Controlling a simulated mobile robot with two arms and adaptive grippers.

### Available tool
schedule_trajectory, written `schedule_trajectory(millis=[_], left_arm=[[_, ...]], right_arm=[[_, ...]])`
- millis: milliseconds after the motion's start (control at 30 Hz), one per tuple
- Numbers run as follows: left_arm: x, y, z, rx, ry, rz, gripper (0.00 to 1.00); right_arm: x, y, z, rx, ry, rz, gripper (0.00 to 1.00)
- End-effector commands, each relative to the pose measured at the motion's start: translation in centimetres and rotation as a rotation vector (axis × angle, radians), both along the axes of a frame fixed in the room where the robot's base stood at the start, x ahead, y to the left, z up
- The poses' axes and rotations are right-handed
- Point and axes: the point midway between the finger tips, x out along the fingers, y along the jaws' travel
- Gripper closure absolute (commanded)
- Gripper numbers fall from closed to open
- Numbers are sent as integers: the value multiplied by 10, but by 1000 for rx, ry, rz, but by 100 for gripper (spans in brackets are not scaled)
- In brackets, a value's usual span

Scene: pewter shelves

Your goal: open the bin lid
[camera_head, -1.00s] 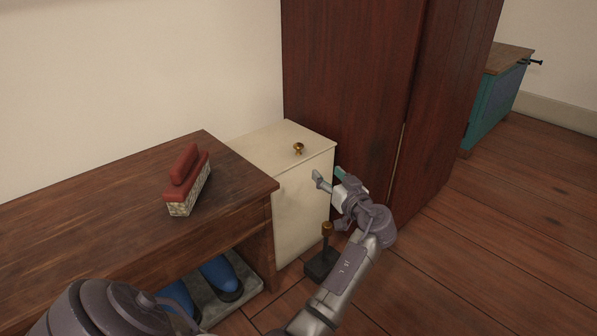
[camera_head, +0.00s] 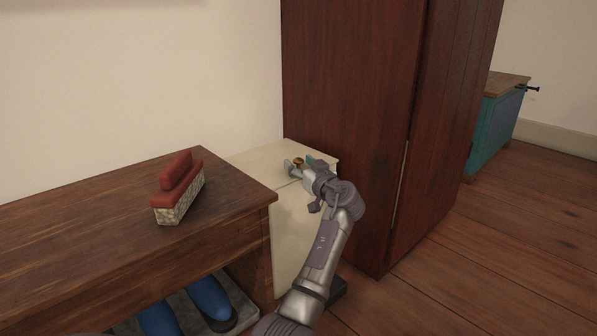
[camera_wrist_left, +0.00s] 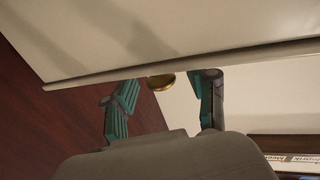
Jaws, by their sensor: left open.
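The cream bin (camera_head: 291,225) stands between the wooden bench and the tall dark red cabinet. Its lid (camera_head: 262,157) looks shut and carries a small brass knob (camera_head: 298,161). My left gripper (camera_head: 299,165) is open at the lid's front part, with its fingertips on either side of the knob. In the left wrist view, the knob (camera_wrist_left: 161,81) shows between the two green-padded fingers (camera_wrist_left: 168,84), with a gap to each. My right gripper is out of view.
The wooden bench (camera_head: 70,240) on the left bears a red-topped brush (camera_head: 179,190). Blue shoes (camera_head: 208,298) sit beneath it. The dark red cabinet (camera_head: 350,120) stands close on the bin's right. A teal chest (camera_head: 497,125) is farther right. Floor (camera_head: 480,260) is clear at right.

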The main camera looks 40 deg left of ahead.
Motion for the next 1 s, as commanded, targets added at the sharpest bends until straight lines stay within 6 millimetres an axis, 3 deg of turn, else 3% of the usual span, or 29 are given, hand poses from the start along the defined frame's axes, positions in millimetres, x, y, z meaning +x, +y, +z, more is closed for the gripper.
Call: schedule_trajectory(millis=[133,433,800,1000], left_arm=[[3,10,-1,0,1,1,43],[4,12,1,-1,0,0,43],[4,12,0,-1,1,0,100],[4,12,0,-1,1,1,100]], right_arm=[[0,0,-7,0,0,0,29],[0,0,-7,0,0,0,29],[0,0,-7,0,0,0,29],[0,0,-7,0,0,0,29]])
